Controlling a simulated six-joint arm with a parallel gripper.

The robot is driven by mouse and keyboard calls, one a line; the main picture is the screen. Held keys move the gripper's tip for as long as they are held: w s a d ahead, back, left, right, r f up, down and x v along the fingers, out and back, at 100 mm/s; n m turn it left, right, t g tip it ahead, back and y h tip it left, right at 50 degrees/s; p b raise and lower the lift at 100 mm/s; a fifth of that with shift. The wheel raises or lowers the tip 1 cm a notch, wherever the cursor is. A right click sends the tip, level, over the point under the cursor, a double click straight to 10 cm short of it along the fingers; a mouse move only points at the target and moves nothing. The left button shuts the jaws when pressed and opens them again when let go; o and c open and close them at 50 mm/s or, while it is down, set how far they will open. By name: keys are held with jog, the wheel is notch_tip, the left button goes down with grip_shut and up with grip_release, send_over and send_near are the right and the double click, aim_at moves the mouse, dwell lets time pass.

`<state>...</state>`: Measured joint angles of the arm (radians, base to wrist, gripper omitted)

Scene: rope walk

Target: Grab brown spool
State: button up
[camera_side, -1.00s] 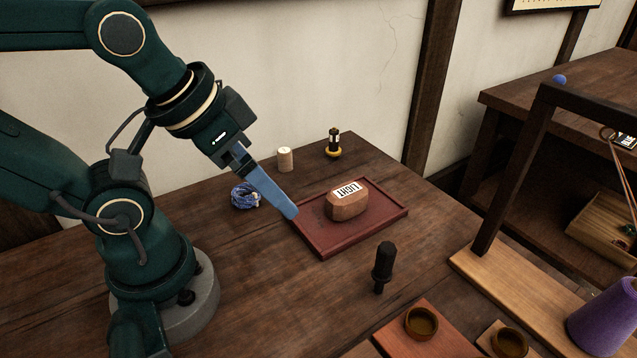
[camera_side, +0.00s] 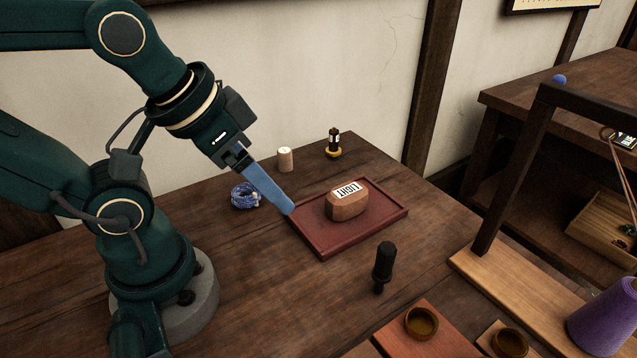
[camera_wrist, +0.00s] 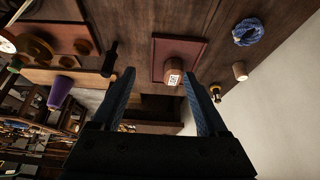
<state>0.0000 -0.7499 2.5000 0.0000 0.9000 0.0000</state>
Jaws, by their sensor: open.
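No object is plainly a brown spool. A brown rounded block (camera_side: 346,205) with a white label reading LIGHT sits on a red-brown tray (camera_side: 322,243); the block also shows in the wrist view (camera_wrist: 173,77). A small tan cylinder with a pale top (camera_side: 285,160) stands upright behind the tray and shows in the wrist view (camera_wrist: 240,71). My gripper (camera_side: 289,210) is above the tray's left edge, left of the block, with blue fingers pointing down and right. In the wrist view its fingers (camera_wrist: 159,75) are apart with nothing held between them.
A blue rope coil (camera_side: 244,196) lies left of the tray. A small black-and-yellow lamp-like object (camera_side: 333,145) stands at the back. A dark upright tool (camera_side: 383,265) stands in front. Brown bowls (camera_side: 421,322), a wooden frame (camera_side: 510,180) and a purple cone (camera_side: 604,315) are at right.

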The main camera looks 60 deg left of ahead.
jog(key=a+f+m+g+y, duration=0.2)
jog(key=a+m+g+y, duration=0.15)
jog(key=a+y, duration=0.6)
jog(key=m+t+y, duration=0.3)
jog(key=m+t, duration=0.3)
jog(key=m, duration=1.3)
send_over(284, 160)
jog(key=d, duration=0.2)
jog(key=shift+g, duration=0.25)
jog(key=f, duration=0.7)
jog(key=shift+s, duration=0.3)
jog(key=shift+m+h, duration=0.45)
jog(key=shift+m, duration=0.5)
jog(key=f, duration=0.3)
jog(key=s+f, duration=0.1)
jog(key=f, duration=0.1)
jog(key=shift+d, duration=0.25)
jog(key=shift+x, duration=2.5)
jog(key=shift+f, duration=0.1)
grip_shut()
